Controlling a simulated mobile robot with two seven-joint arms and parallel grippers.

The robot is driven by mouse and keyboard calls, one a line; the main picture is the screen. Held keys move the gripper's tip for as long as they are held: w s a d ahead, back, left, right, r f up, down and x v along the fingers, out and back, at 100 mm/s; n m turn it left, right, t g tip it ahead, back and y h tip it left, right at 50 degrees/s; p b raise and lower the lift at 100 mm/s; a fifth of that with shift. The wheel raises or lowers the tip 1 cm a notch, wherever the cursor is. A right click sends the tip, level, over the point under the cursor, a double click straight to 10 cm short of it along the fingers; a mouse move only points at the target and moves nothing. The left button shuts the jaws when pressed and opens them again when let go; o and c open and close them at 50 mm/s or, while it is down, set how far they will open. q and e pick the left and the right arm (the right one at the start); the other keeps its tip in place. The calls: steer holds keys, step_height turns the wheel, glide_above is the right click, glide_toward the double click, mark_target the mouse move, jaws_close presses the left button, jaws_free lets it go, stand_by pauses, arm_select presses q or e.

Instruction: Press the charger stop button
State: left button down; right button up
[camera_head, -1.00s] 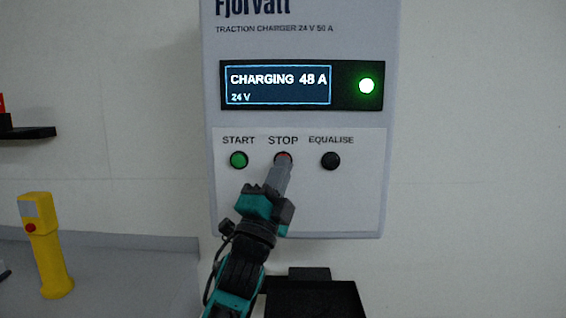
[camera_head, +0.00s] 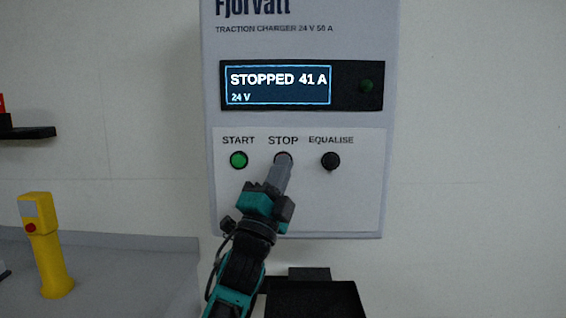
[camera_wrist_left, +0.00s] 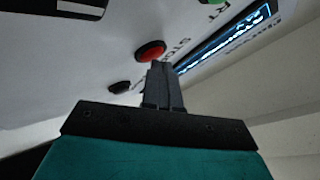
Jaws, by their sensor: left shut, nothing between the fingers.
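The charger (camera_head: 300,215) is a light grey box on the wall. Its display (camera_head: 278,85) reads "STOPPED 41 A, 24 V", and the lamp (camera_head: 367,87) beside it is dark. The red stop button (camera_wrist_left: 150,51) shows in the left wrist view; in the head view the gripper covers most of it. My left gripper (camera_head: 283,165) is shut and empty, its fingertips at the stop button. Whether they still touch it I cannot tell. My right gripper is not in view.
The green start button (camera_head: 238,160) is left of the stop button and the black equalise button (camera_head: 330,161) is right of it. A yellow post (camera_head: 48,250) with a red button stands at the left. A dark shelf (camera_head: 28,133) is on the left wall.

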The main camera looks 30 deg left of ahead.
arm_select(q)
steer(key=shift+s, duration=0.1)
steer(key=shift+s+d, duration=0.45)
steer(key=shift+s, duration=0.2)
steer(key=shift+s+d+p, duration=0.15)
steer(key=shift+s+d, duration=0.3)
steer(key=shift+s, duration=0.25)
steer(key=shift+s+d+p, duration=0.1)
steer(key=shift+s+d, duration=0.3)
steer(key=shift+s, duration=0.3)
steer(key=shift+s+d+p, duration=0.15)
steer(key=shift+s+d, duration=0.3)
steer(key=shift+s, duration=0.25)
